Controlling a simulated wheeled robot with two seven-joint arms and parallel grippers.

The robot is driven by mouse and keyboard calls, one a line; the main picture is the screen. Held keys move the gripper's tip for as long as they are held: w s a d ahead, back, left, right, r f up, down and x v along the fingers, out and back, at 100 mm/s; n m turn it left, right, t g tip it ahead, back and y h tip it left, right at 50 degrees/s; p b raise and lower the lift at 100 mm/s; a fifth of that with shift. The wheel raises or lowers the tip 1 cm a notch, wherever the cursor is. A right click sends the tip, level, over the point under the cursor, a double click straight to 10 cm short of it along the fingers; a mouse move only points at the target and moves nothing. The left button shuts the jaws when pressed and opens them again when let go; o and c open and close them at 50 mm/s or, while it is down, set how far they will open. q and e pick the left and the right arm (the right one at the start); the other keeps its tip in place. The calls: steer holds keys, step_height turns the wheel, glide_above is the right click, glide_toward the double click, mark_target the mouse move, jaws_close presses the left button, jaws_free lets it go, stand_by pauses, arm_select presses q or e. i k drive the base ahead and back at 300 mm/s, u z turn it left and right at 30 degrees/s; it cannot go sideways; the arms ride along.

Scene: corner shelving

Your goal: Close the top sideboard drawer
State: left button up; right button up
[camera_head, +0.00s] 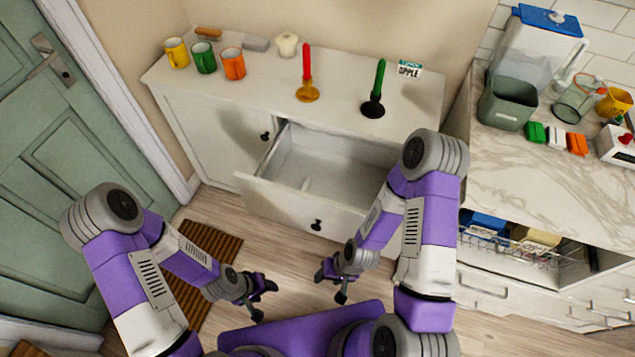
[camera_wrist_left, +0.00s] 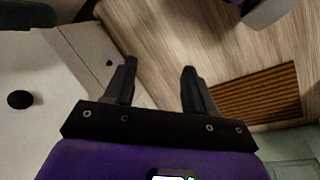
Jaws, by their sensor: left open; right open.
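The top sideboard drawer (camera_head: 300,207) is pulled well out of the white sideboard (camera_head: 345,122) in the head view. It looks empty, and its front has a round black knob (camera_head: 316,225). My left gripper (camera_head: 262,300) is open and empty, in front of the drawer and to the left of the knob. My right gripper (camera_head: 333,285) is open and empty, in front of the drawer below the knob, apart from it. My right arm hides the drawer's right part. In the left wrist view, my left gripper's fingers (camera_wrist_left: 158,82) are spread with only floor between them.
Mugs, including an orange mug (camera_head: 233,63), a red candle (camera_head: 307,65) and a green candle (camera_head: 379,80) stand on the sideboard. A marble counter (camera_head: 520,165) with a dish rack (camera_head: 510,245) below is at right. A green door (camera_head: 60,190) and brown mat (camera_head: 205,262) are at left.

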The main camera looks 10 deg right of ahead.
mark_target(348, 173)
steer(key=k, duration=0.5)
steer(key=z, duration=0.95)
steer(key=i, duration=0.55)
steer(key=u, duration=0.55)
